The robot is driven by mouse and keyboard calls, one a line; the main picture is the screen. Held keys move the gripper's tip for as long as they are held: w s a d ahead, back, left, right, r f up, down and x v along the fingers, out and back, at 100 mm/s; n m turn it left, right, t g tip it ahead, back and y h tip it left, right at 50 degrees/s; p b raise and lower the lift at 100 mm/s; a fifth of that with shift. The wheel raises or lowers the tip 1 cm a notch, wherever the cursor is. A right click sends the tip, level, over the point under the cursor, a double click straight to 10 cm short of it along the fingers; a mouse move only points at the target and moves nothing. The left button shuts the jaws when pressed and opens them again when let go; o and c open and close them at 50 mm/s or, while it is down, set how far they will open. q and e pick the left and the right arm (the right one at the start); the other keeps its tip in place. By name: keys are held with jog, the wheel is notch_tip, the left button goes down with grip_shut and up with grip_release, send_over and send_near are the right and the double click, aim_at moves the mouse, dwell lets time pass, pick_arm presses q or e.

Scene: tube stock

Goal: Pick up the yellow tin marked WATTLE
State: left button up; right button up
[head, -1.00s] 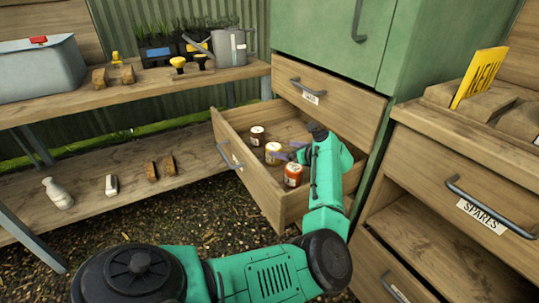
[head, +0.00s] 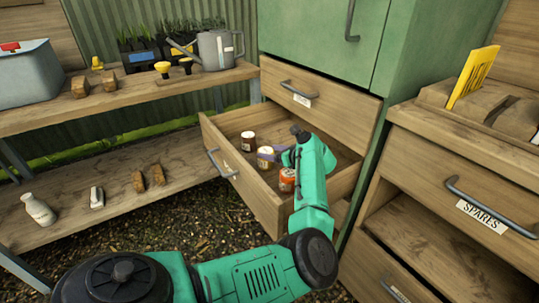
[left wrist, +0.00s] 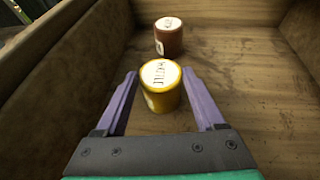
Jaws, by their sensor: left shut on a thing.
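The yellow tin (head: 265,162) stands in the open wooden drawer, between two other tins. My right gripper is not in view.
A counter labelled SPARES (head: 481,216) is at right; a bench (head: 215,82) is at left.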

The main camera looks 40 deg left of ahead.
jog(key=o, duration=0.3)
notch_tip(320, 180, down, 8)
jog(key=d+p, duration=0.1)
jog(key=p, duration=0.2)
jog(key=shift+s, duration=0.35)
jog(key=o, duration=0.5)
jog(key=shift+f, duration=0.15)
pick_arm(q)
notch_tip(320, 180, up, 20)
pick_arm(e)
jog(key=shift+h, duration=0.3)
